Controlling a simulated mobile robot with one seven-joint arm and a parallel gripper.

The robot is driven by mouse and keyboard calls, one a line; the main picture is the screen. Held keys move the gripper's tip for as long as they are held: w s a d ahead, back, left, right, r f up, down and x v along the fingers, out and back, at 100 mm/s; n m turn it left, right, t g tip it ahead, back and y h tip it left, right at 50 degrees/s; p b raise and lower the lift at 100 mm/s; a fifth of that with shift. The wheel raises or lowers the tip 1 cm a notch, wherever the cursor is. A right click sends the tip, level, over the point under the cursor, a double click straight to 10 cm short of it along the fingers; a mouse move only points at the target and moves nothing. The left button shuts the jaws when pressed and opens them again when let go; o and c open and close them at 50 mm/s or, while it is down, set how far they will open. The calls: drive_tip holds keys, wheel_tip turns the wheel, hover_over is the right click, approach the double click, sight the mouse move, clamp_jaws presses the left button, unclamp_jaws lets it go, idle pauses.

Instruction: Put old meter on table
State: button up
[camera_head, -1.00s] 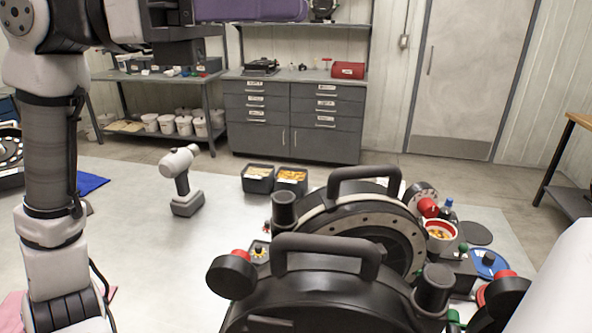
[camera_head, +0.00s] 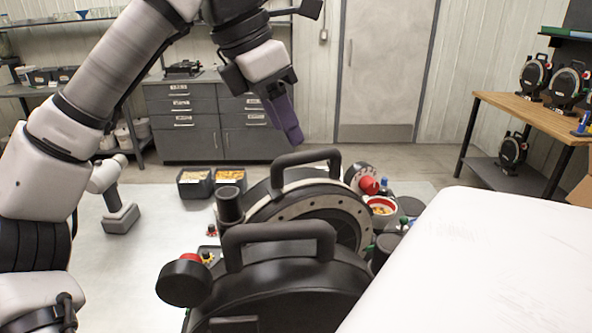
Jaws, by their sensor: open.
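Two large black seed meters with handles stand close together in front of me. The nearer meter (camera_head: 285,292) is cut off by the lower edge, and the farther meter (camera_head: 315,207) shows a pale ring with dark dots. I cannot tell which one is the old meter. My gripper (camera_head: 286,122), with purple fingers pointing down, hangs above and beyond the farther meter's handle. It is open with nothing seen in it, and it is apart from both meters. A wooden-topped table (camera_head: 530,108) stands at the right with smaller-looking black meters on it and one on its lower shelf.
A light grey surface (camera_head: 150,265) lies left of the meters, with a cordless drill (camera_head: 115,195) on it. Two black bins (camera_head: 212,181) sit behind. A large white body (camera_head: 470,260) fills the lower right. Grey cabinets (camera_head: 195,125) and a door (camera_head: 385,70) are behind.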

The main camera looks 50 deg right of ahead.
sight(301, 153)
drive_tip(key=shift+p+x, duration=0.9)
drive_tip(key=shift+x, duration=2.85)
drive_tip(key=shift+d+r, duration=0.1)
drive_tip(key=shift+d, duration=0.1)
clamp_jaws()
drive_tip(key=shift+r, duration=0.15)
